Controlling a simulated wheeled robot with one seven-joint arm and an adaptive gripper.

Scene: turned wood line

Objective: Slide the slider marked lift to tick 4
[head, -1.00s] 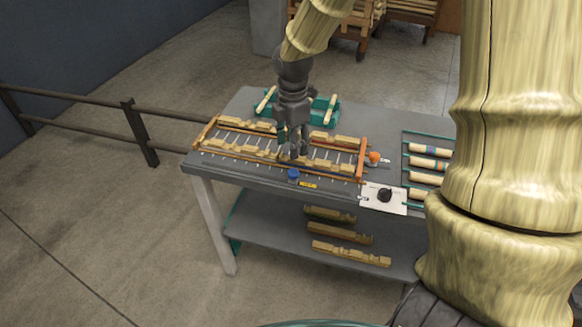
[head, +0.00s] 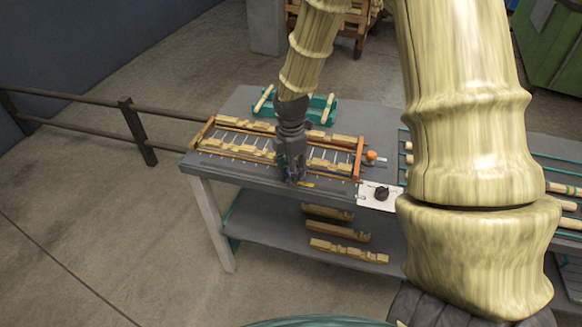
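My gripper (head: 291,177) is low at the front edge of the grey workbench (head: 240,178), in front of the wooden rack. Its fingers point down, and I cannot tell whether they are open or shut. The blue slider knob is hidden behind the gripper. Part of a yellow label (head: 307,185) shows just right of the fingertips. An orange knob (head: 371,155) stands by a short slot at the rack's right end. No lettering or tick numbers are readable, so I cannot tell which one is marked lift.
The wooden rack (head: 361,158) holds several notched wood pieces. A white plate with a black dial (head: 381,194) is at the bench's front right. A teal tray (head: 318,106) stands behind. Wood pieces lie on the lower shelf (head: 265,235). My arm hides the right part of the bench.

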